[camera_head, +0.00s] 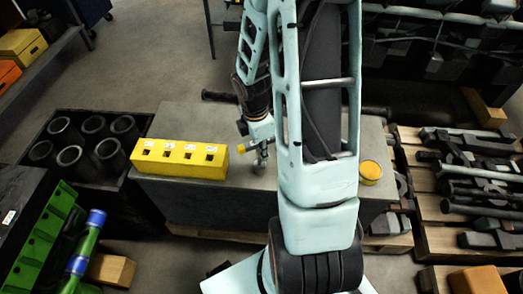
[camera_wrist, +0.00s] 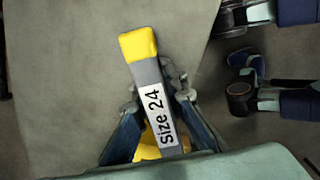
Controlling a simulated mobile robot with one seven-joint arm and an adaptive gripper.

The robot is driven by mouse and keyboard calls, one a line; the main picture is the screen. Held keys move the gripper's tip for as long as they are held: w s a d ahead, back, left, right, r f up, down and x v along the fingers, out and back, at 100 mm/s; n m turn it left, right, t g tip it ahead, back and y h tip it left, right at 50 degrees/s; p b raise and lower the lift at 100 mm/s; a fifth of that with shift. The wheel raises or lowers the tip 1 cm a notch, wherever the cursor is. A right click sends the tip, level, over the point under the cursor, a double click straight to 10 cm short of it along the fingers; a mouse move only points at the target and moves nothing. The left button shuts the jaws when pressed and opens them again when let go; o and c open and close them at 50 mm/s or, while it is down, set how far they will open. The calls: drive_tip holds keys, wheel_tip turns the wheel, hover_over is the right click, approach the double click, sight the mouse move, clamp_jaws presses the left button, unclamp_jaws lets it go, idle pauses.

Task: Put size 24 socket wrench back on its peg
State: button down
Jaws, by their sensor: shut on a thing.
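The size 24 socket wrench (camera_wrist: 158,112) is a grey bar with a yellow end and a white "Size 24" label, seen in the wrist view. My gripper (camera_wrist: 158,90) is shut on it, with one finger on each side of the bar. In the head view my gripper (camera_head: 256,150) is above the grey bench, right of the yellow block, and a small yellow end of the wrench (camera_head: 232,149) shows beside it. The yellow block (camera_head: 180,174) has a row of dark square holes with small labels, too small to read. I see no clear peg.
The grey bench (camera_head: 185,122) is mostly bare around the block. A round yellow-topped can (camera_head: 370,170) stands at its right. A crate of dark cylinders (camera_head: 60,120) is at left, with a green rack (camera_head: 38,240) before it. Pallets of metal parts (camera_head: 455,165) lie at right.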

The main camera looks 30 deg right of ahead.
drive_tip(key=shift+f+b, duration=0.65)
drive_tip(key=shift+f, duration=0.4)
drive_tip(key=c, duration=1.9)
unclamp_jaws()
drive_tip(key=shift+r, duration=0.1)
drive_tip(key=shift+o, duration=0.4)
drive_tip(key=o, duration=0.5)
drive_tip(key=shift+r, duration=0.1)
wheel_tip(320, 180, up, 9)
drive_tip(key=p, duration=0.9)
